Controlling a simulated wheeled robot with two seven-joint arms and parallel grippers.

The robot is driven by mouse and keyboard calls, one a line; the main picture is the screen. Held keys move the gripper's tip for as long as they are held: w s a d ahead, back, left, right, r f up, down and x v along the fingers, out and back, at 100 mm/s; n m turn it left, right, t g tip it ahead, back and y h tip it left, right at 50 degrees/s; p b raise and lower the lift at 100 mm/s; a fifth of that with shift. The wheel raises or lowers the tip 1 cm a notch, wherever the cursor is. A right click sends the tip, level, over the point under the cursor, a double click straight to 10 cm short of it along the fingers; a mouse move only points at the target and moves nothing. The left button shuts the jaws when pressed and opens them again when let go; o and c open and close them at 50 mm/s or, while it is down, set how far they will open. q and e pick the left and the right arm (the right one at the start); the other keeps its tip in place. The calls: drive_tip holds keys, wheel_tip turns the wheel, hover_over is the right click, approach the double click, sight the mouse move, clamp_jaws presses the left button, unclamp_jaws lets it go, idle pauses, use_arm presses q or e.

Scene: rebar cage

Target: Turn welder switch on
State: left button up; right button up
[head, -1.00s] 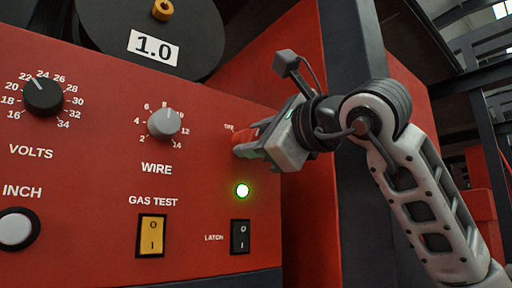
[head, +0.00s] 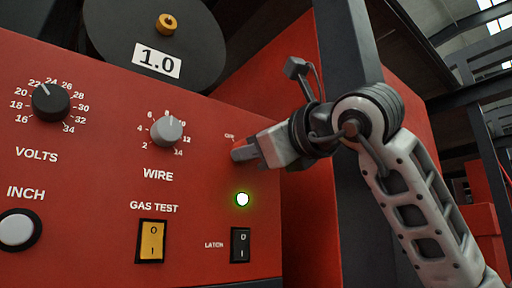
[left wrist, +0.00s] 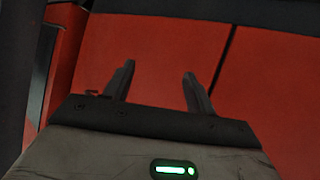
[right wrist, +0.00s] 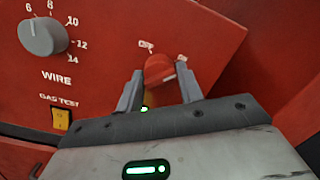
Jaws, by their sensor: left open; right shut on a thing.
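The welder's red front panel (head: 100,110) fills the left of the head view. Its red switch knob (right wrist: 158,68) sits between an "OFF" label and a second, blurred label in the right wrist view. A pale mark shows on the knob's lower right edge. My right gripper (head: 244,152) is shut on this knob, which is mostly hidden by the fingers in the head view. The green lamp (head: 243,199) below it is lit. My left gripper (left wrist: 156,80) is open and empty, facing a red surface; it is not in the head view.
The panel also carries a volts dial (head: 50,103), a wire dial (head: 167,131), a yellow gas test switch (head: 151,241), a black latch switch (head: 240,245) and an inch button (head: 17,230). A dark upright post (head: 350,60) stands behind my right arm.

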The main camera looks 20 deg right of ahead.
drive_tip(key=shift+a+f, duration=0.2)
drive_tip(key=shift+f, duration=0.05)
drive_tip(key=o, duration=0.9)
drive_tip(key=shift+o, duration=0.3)
drive_tip(key=shift+r, duration=0.1)
drive_tip(key=shift+d, duration=0.1)
drive_tip(key=shift+s, duration=0.1)
use_arm(q)
drive_tip(key=f+b, duration=0.1)
drive_tip(key=f, duration=0.2)
drive_tip(key=shift+w+d+f+g+b, duration=0.15)
drive_tip(key=shift+d+g+b, duration=0.15)
drive_tip(key=shift+d+b, duration=0.1)
use_arm(e)
drive_tip(key=v, duration=1.5)
drive_tip(key=shift+s, duration=0.35)
drive_tip(key=shift+d, duration=0.15)
